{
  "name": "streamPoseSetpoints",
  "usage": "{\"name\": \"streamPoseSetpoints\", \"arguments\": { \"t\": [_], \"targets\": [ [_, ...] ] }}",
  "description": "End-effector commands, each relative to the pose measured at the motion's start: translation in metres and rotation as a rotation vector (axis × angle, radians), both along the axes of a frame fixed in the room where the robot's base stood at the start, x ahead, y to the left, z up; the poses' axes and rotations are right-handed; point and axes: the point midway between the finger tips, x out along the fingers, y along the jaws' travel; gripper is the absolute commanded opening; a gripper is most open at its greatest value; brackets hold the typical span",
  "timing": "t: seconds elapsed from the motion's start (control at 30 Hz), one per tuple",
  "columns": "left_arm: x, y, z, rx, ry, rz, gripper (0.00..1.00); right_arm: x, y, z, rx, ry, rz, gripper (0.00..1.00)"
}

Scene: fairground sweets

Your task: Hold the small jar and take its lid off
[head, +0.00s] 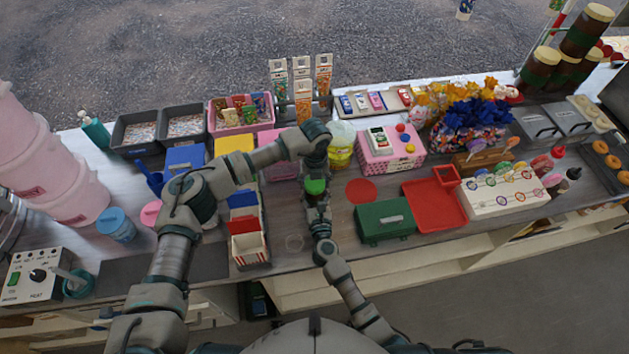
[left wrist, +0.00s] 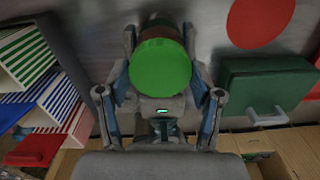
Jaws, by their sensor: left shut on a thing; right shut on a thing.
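The small jar shows in the left wrist view as a bit of brown body (left wrist: 137,43), mostly hidden behind its green lid. The round green lid (left wrist: 160,68) faces the left wrist camera; it also shows in the head view (head: 316,186). My left gripper (head: 314,172) comes down from above and is shut on the lid, its fingers (left wrist: 160,42) on either side of it. My right gripper (head: 317,200) reaches in from the front, just below the lid, and is shut on the jar. Its contact is hidden. I cannot tell whether lid and jar are apart.
A red disc (head: 361,191) and a dark green box (head: 385,222) lie to the right. A striped box (head: 249,247) stands to the left. A pink box (head: 390,158) and a yellow tub (head: 341,146) stand behind. The counter's front edge is close.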

Motion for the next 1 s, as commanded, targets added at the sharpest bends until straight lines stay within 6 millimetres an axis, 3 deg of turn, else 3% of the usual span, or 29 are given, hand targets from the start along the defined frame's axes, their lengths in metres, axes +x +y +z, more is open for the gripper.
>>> {"name": "streamPoseSetpoints", "arguments": {
  "t": [0.1, 1.0],
  "targets": [
    [0.003, 0.0003, 0.0004, -0.002, -0.009, 0.102, 0.24, -0.003, 0.0042, -0.0027, -0.001, 0.004, 0.01, 0.0],
    [-0.0006, -0.0002, 0.008, -0.001, -0.006, 0.095, 0.24, -0.002, 0.0015, -0.0032, 0.0, 0.006, 0.004, 0.0]
  ]
}}
